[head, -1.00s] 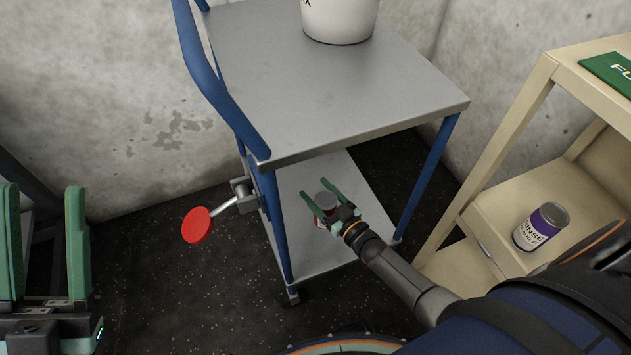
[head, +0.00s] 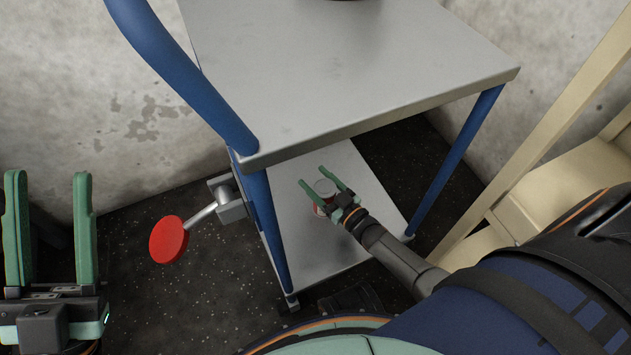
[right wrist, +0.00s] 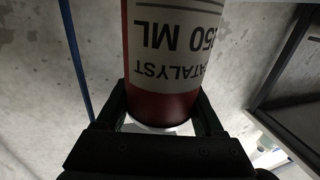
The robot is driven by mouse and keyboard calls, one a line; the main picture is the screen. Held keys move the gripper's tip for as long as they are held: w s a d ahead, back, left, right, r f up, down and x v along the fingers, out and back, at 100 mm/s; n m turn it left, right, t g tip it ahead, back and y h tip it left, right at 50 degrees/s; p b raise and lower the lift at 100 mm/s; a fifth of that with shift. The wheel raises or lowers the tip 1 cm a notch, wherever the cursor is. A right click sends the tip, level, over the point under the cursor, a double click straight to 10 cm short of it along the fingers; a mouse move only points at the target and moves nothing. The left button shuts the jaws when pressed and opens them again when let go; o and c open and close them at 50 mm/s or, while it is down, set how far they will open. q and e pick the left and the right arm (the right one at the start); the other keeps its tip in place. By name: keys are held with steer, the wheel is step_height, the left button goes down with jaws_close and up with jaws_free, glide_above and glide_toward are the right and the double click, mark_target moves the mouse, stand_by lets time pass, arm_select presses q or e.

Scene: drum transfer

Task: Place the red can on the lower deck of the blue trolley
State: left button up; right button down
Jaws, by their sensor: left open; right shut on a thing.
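The red can (head: 323,187) has a grey lid and a pale label. In the right wrist view the can (right wrist: 165,103) fills the middle, its label reading "CATALYST" upside down. My right gripper (head: 315,178) is shut on it, with one finger on each side. The can shows over the lower deck (head: 345,158) of the blue trolley (head: 262,210), below the upper deck. I cannot tell whether its base touches the lower deck. My left gripper (head: 48,177) is open and empty at the far left, away from the trolley.
The grey upper deck (head: 340,75) overhangs the can's space, with blue posts at its corners. A red disc (head: 169,240) on a lever sticks out from the trolley's left side. A beige shelf unit (head: 545,130) stands at the right. Concrete walls are behind.

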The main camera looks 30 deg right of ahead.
mark_target(332, 195)
steer(key=shift+r, duration=0.15)
jaws_free()
steer(key=shift+f, duration=0.2)
steer(key=shift+r, duration=0.1)
steer(key=p+v, duration=0.3)
steer(key=v, duration=0.7)
steer(key=shift+s+d, duration=0.1)
steer(key=shift+s, duration=0.3)
steer(key=shift+s+d, duration=0.1)
steer(key=shift+s, duration=0.5)
